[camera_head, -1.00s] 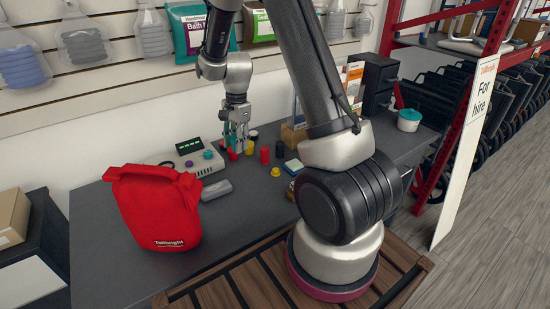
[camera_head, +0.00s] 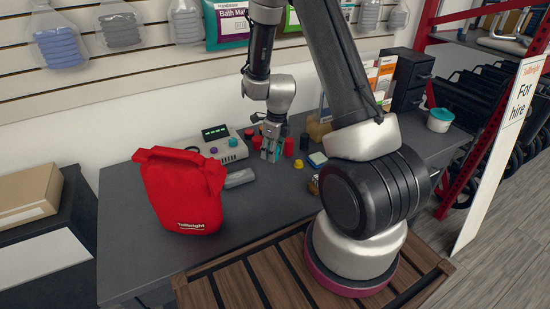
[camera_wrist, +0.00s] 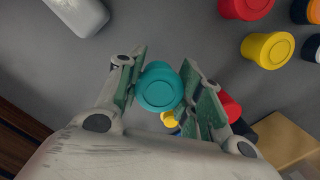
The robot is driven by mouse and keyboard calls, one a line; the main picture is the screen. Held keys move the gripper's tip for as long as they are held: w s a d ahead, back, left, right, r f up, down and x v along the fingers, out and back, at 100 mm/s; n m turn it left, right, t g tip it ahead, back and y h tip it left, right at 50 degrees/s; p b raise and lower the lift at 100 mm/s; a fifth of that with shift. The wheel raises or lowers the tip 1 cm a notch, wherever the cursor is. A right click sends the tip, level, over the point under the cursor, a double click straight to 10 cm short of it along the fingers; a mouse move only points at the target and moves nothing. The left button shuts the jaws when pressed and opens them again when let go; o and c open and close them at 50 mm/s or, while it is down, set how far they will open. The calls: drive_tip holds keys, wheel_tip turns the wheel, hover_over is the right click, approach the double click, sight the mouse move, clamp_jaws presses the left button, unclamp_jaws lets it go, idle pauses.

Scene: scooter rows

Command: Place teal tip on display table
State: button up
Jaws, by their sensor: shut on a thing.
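The teal tip (camera_wrist: 158,88) is a short round cap between my fingers in the wrist view. My gripper (camera_wrist: 165,82) is shut on it, with green pads on both sides. In the head view my gripper (camera_head: 270,155) points down, low over the dark grey display table (camera_head: 255,207), among small coloured tips. I cannot tell whether the teal tip touches the tabletop. In the head view the teal tip is hard to tell apart from the green pads.
Red tips (camera_head: 288,147) and a yellow tip (camera_head: 299,164) stand close to my gripper. A grey device (camera_head: 222,148), a grey block (camera_head: 239,178) and a red bag (camera_head: 183,190) are to the left. A teal-lidded white pot (camera_head: 439,120) stands far right. The table's front middle is clear.

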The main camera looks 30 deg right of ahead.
sight(271, 166)
drive_tip(key=shift+f, duration=1.7)
drive_tip(key=shift+f, duration=0.15)
drive_tip(key=o, duration=1)
drive_tip(key=r, duration=0.8)
drive_tip(key=s+r, duration=0.1)
drive_tip(key=r, duration=0.3)
drive_tip(key=shift+s+d+r, duration=0.1)
drive_tip(key=shift+d+r, duration=0.15)
drive_tip(key=shift+d, duration=0.1)
drive_tip(key=s+r+n+t, duration=0.1)
drive_tip(key=s+r+n, duration=0.5)
drive_tip(key=r+n, duration=0.55)
drive_tip(key=s+r+n, duration=0.4)
drive_tip(key=s+n, duration=0.2)
drive_tip(key=s+r+n+t, duration=0.1)
drive_tip(key=s+r+n, duration=0.3)
drive_tip(key=s+n, duration=0.2)
drive_tip(key=s+r+n+t, duration=0.1)
drive_tip(key=s+r+n, duration=0.3)
drive_tip(key=s+n, duration=0.2)
drive_tip(key=shift+s+a+r+h, duration=0.2)
drive_tip(key=shift+s+r+h, duration=0.05)
drive_tip(key=shift+r+h, duration=0.15)
